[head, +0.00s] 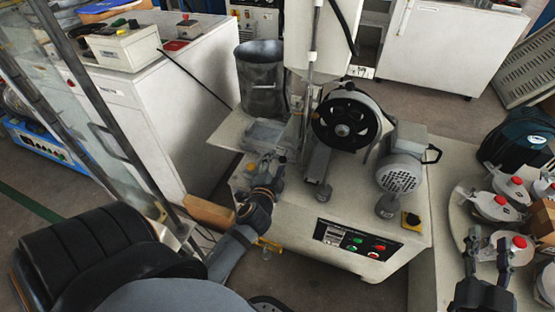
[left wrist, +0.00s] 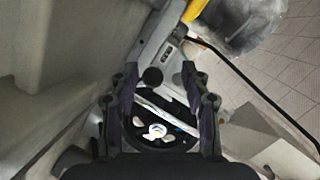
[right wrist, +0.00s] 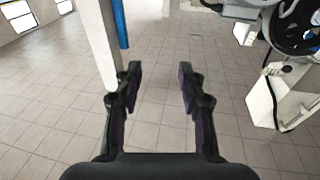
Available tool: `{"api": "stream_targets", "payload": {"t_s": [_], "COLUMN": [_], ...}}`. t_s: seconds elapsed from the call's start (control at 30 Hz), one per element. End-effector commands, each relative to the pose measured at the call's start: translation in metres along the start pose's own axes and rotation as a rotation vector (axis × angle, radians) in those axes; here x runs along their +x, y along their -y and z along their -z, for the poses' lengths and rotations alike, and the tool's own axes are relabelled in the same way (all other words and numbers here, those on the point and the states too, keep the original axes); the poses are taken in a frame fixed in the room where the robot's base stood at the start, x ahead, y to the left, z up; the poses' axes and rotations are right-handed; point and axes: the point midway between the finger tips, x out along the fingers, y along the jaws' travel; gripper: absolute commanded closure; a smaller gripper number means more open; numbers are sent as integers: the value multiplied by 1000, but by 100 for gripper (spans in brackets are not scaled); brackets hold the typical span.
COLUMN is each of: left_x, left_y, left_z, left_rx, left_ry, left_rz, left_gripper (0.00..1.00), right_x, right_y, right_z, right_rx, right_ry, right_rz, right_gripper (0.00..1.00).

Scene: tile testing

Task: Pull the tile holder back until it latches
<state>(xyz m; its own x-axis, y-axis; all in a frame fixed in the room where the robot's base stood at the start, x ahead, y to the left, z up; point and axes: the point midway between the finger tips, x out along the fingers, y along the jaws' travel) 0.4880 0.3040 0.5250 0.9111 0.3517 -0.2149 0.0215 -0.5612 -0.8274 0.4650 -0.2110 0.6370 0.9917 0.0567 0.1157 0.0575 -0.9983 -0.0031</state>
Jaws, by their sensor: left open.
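The test machine (head: 290,215) stands in the middle of the head view, with a black spoked wheel (head: 346,125) and a grey motor (head: 402,170). I cannot clearly pick out the tile holder. A grey metal part with a black knob (left wrist: 152,76) lies between the finger ends of my left gripper (left wrist: 160,84), with the wheel (left wrist: 158,130) below it in the picture. My left gripper (head: 270,168) is open, left of the wheel; contact with the knob cannot be told. My right gripper (head: 488,246) is open and empty; it also shows in the right wrist view (right wrist: 160,82).
A control panel (head: 357,240) is on the machine's front. A grey bin (head: 262,75) stands behind its left side. White containers with red caps (head: 493,205) stand on a table at right, behind my right gripper. A white cabinet (head: 150,80) with a glass-like panel stands at left.

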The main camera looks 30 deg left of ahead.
Motion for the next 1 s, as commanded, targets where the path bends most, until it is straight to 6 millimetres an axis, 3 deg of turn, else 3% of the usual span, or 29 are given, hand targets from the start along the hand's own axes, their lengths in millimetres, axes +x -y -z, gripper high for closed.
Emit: {"api": "stream_targets", "payload": {"t_s": [0.1, 0.3, 0.7, 1.0], "left_x": [15, 30, 34, 34], "left_y": [0, 0, 0, 2], "left_z": [0, 0, 0, 1], "left_rx": [2, 2, 0, 0], "left_ry": [-2, 0, 0, -3], "left_rz": [2, 1, 0, 2], "left_gripper": [53, 53, 53, 94], "right_x": [3, 2, 1, 1], "right_y": [0, 0, 1, 1], "right_z": [27, 60, 72, 71], "right_rx": [-8, -19, -23, -22], "right_ry": [-112, -245, -290, -288], "right_rz": [0, 2, 2, 2], "right_gripper": [60, 60, 60, 60]}}
